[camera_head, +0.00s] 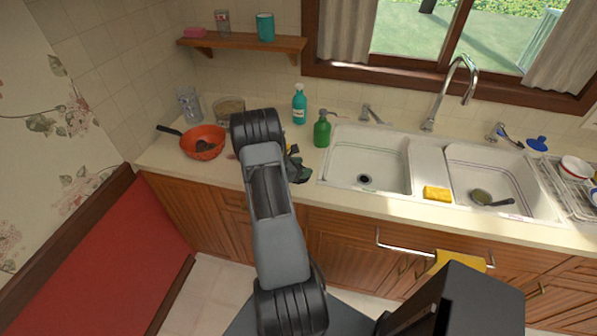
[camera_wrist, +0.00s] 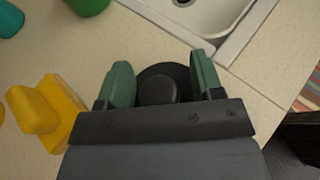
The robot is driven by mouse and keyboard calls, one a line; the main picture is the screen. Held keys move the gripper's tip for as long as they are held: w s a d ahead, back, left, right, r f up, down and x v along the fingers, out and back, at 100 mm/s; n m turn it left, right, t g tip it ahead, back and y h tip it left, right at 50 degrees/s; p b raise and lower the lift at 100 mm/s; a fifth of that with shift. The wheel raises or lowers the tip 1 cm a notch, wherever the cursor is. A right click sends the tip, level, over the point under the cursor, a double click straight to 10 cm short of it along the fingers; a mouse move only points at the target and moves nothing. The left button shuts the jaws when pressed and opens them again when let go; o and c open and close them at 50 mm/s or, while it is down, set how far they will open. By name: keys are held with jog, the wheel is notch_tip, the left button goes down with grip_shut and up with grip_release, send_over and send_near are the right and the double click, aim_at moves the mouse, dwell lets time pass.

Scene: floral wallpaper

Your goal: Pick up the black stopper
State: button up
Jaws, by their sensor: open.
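The black stopper (camera_wrist: 158,91) is a round disc with a raised knob, lying on the counter near the sink's corner in the wrist view. My gripper (camera_wrist: 161,66) is open, with one green finger on each side of the stopper. Whether the fingers touch it cannot be told. In the head view my gripper (camera_head: 299,167) is low over the counter, left of the sink, partly behind my arm. I cannot make out the stopper in that view.
A yellow object with a raised handle (camera_wrist: 42,110) stands left of my gripper. A green bottle (camera_head: 322,130) and a teal bottle (camera_head: 299,104) stand behind it. The double sink (camera_head: 366,160) is to the right; a red colander (camera_head: 203,141) is to the left.

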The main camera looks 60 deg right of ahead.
jog(key=c, duration=1)
jog(key=shift+r, duration=0.2)
